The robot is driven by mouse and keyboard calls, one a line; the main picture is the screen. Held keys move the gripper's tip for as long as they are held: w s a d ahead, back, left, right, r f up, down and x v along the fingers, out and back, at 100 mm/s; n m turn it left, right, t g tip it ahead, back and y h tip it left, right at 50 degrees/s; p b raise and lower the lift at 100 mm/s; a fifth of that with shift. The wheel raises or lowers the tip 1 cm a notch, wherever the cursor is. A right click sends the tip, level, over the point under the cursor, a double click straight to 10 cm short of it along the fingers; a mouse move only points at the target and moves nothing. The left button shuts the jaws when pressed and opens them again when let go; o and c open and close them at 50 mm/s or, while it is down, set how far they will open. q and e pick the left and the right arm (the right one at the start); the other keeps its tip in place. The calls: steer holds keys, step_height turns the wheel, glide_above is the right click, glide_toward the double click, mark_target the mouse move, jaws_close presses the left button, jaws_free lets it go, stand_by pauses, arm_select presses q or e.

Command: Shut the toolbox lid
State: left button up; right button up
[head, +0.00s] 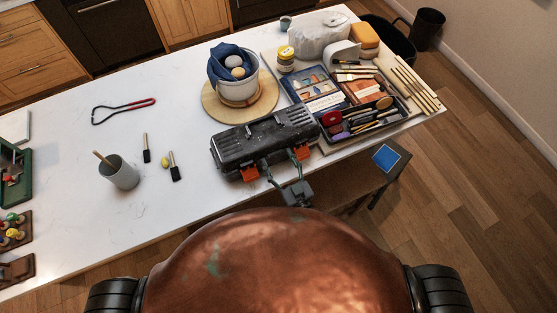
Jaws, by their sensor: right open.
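The toolbox (235,155) is dark grey with orange latches and sits near the front edge of the white table. Its ribbed lid (262,136) lies down over the box. I cannot tell whether the lid is fully flush. The orange latches (249,174) show on the front side, low on the box. My right gripper (279,162) is open at the toolbox's front, its fingers spread between the two latches. The fingers are close to the front wall; contact cannot be made out. My left gripper is not in view.
A white pot with blue cloth (247,91) stands on a round wooden board (211,103) behind the toolbox. A tool tray (345,142) is close on its right. A grey cup (122,174) and brushes (175,168) lie left. A stool (352,181) stands below.

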steer(key=v, duration=1.2)
steer(key=shift+f, duration=0.1)
steer(key=s+d+f+g+h+b, duration=0.1)
steer(key=s+d+f+g, duration=0.15)
steer(key=f, duration=1.15)
steer(key=s+d+f+g+h+b, duration=0.2)
steer(key=d+f+g, duration=0.15)
steer(key=f, duration=1.05)
steer(key=s+d+f+g+h+b, duration=0.1)
steer(key=s+d+f+g, duration=0.2)
steer(key=f, duration=1.2)
steer(key=s+d+f+m+g+h+b, duration=0.1)
steer(key=s+d+f+g, duration=0.2)
steer(key=s+d+f, duration=0.6)
steer(key=s+d+f+m+g+h+b, duration=0.2)
steer(key=s+d+f, duration=0.7)
steer(key=s+f, duration=0.5)
steer(key=shift+s+f+g+b, duration=0.2)
steer(key=shift+s+g+b, duration=0.1)
steer(key=shift+s+g, duration=0.65)
steer(key=shift+d, duration=0.1)
steer(key=shift+c, duration=0.5)
